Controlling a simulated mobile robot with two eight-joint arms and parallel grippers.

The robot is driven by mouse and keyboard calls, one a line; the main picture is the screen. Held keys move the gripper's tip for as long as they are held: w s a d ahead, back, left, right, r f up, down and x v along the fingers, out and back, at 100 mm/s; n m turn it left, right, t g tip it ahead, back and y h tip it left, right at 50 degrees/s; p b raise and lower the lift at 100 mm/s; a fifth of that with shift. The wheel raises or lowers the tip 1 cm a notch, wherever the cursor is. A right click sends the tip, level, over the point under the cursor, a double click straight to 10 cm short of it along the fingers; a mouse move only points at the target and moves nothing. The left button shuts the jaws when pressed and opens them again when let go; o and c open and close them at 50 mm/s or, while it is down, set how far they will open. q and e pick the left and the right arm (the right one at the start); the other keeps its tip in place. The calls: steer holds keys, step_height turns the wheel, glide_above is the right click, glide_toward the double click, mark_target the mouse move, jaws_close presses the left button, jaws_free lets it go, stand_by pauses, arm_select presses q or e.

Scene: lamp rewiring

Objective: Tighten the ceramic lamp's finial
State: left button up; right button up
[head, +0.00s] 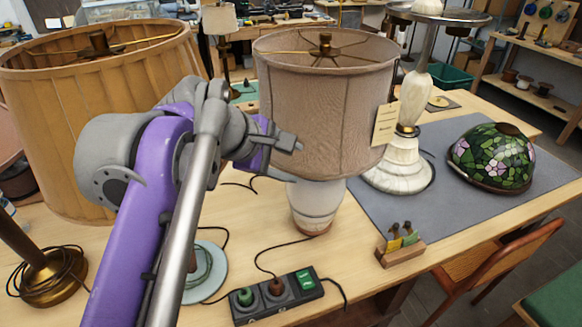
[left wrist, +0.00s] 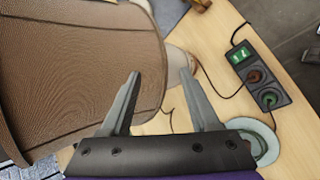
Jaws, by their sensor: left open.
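The ceramic lamp has a white base (head: 315,207) and a brown fabric shade (head: 315,110), and it stands upright on the bench. Its brass finial (head: 325,40) sits at the top centre of the shade's wire spider. My left gripper (head: 292,143) is in front of the shade's lower left side, well below the finial. In the left wrist view, the open left gripper (left wrist: 160,77) has empty space between its fingers. The shade also fills the left there (left wrist: 80,65), with the pale base partly hidden behind the fingers. The finial is not visible in that view.
A large pleated shade (head: 100,110) stands at left. A marble lamp (head: 400,165) and a stained-glass shade (head: 493,157) sit on a grey mat (head: 450,205) at right. A power strip (head: 278,296) and a small wooden holder (head: 400,252) lie in front, with cords between.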

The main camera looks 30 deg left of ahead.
arm_select(q)
steer(key=shift+s+d+f+m, duration=0.1)
steer(key=shift+d+f+m, duration=0.05)
steer(key=shift+f+m, duration=0.3)
steer(key=shift+d+f+m, duration=0.15)
steer(key=shift+f+m, duration=0.1)
steer(key=shift+f, duration=0.3)
steer(key=shift+f, duration=0.1)
